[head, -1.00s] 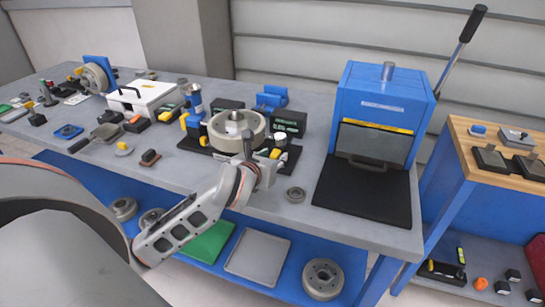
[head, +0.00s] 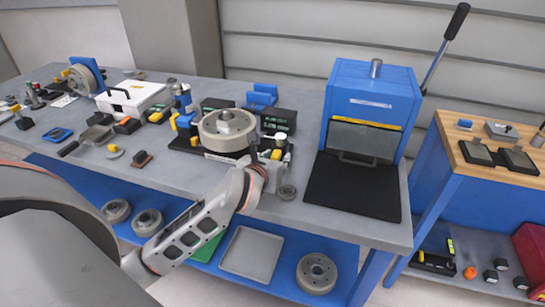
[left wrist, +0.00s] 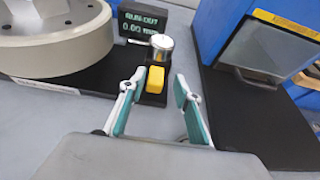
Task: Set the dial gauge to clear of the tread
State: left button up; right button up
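The dial gauge (left wrist: 163,55) is a silver round body on a black base, with a yellow block (left wrist: 155,80) on its near side. A thin stem points left from it toward the thick grey wheel (left wrist: 55,42); I cannot tell whether it touches the tread. The wheel also shows in the head view (head: 227,131). A dark display (left wrist: 143,22) behind the gauge reads RUN-OUT 0.00 mm. My left gripper (left wrist: 159,84) is open, its teal-padded fingers on either side of the yellow block's near end, with gaps showing. In the head view, my left gripper (head: 270,170) partly hides the gauge. My right gripper is out of view.
A blue press (head: 370,105) with a black mat (head: 350,185) stands right of the gauge. Blue blocks (head: 262,95) stand behind the wheel. A white case (head: 133,97) stands farther left.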

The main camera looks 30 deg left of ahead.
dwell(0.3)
pick_arm(q)
jog(key=v, duration=0.7)
jog(key=shift+s+r, duration=0.1)
jog(key=shift+s, duration=0.1)
jog(key=shift+d, duration=0.1)
